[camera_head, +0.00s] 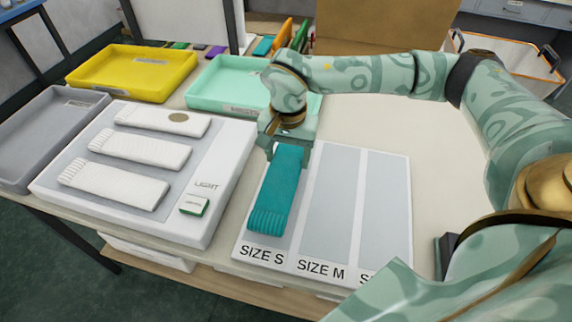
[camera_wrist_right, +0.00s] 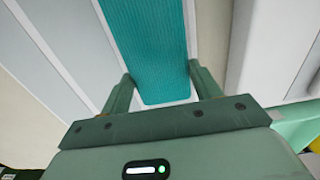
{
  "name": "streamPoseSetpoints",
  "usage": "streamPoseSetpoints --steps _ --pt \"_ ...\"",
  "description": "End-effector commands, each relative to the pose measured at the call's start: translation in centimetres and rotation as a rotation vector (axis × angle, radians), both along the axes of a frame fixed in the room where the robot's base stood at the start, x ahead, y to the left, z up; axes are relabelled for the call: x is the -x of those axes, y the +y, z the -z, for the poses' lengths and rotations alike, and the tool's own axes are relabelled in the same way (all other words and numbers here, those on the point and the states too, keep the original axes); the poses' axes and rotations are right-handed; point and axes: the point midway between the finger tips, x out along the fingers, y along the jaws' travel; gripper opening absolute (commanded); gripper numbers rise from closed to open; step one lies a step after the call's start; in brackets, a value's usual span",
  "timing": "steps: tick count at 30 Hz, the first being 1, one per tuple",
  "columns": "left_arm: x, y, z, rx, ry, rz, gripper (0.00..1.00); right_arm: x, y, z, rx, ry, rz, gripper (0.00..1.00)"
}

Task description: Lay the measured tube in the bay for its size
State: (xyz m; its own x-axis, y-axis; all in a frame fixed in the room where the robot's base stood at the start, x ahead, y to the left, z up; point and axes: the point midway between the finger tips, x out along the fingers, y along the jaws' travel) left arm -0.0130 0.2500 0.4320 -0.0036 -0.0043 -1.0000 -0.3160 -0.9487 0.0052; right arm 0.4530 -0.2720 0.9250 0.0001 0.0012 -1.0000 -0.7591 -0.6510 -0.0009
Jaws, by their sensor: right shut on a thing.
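A teal knitted tube (camera_head: 278,187) with a ribbed end lies lengthwise over the SIZE S bay of the white sizing board (camera_head: 304,204). My right gripper (camera_head: 289,143) is shut on its far end. In the right wrist view the tube (camera_wrist_right: 150,45) runs between the two fingers of the gripper (camera_wrist_right: 162,88). I cannot tell whether the tube rests on the bay or hangs just above it. The SIZE M bay (camera_head: 332,205) is empty, and so is the third bay (camera_head: 383,205), whose label is partly hidden by my arm. My left gripper is not in view.
Left of the board stands a white light box (camera_head: 220,170) with several white tubes and a green button (camera_head: 194,205). A yellow tray (camera_head: 180,85), a mint tray (camera_head: 205,92) and a grey tray (camera_head: 20,150) stand behind and left.

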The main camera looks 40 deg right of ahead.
Motion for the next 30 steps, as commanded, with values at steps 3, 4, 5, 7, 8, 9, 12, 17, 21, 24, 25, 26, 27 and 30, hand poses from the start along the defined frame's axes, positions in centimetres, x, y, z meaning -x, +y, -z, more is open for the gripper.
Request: streamPoseSetpoints --steps 3,4,5,7,8,9,12,17,21,24,25,26,27,30 --pt "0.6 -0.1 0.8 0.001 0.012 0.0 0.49 -0.5 -0.3 1.8 0.0 0.006 0.001 0.38" --pt "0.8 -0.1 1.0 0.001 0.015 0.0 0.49 -0.5 -0.3 2.4 0.001 0.007 0.001 0.38" --pt "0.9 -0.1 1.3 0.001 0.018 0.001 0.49 -0.5 -0.3 3.0 0.002 0.007 0.0 0.38" --pt "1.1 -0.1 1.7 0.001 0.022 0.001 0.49 -0.5 -0.2 3.9 0.0 0.005 0.0 0.38" --pt "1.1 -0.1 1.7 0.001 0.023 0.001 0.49 -0.5 -0.2 4.0 0.0 0.004 0.0 0.38" --pt "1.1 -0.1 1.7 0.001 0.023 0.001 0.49 -0.5 -0.2 4.0 0.0 0.001 0.0 0.38" --pt "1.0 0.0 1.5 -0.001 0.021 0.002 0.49 -0.5 -0.2 3.8 0.001 -0.001 0.0 0.38" --pt "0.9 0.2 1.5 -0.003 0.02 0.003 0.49 -0.5 -0.3 3.9 0.001 0.001 0.0 0.38" --pt "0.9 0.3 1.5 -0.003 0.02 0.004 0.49 -0.5 -0.2 4.0 0.001 0.001 0.0 0.84" --pt "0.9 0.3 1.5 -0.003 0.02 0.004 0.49 -0.5 -0.2 4.0 0.001 0.001 0.0 0.84" --pt "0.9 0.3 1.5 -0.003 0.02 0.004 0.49 -0.5 -0.2 4.0 0.001 0.001 0.0 0.84" --pt "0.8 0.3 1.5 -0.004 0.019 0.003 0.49 -0.5 -0.2 4.0 0.001 0.001 0.0 0.84" --pt "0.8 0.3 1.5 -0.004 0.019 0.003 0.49 -0.5 -0.2 4.0 0.001 0.001 0.0 0.84" --pt "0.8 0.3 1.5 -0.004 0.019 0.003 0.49 -0.5 -0.2 3.8 0.001 -0.001 0.0 0.84"
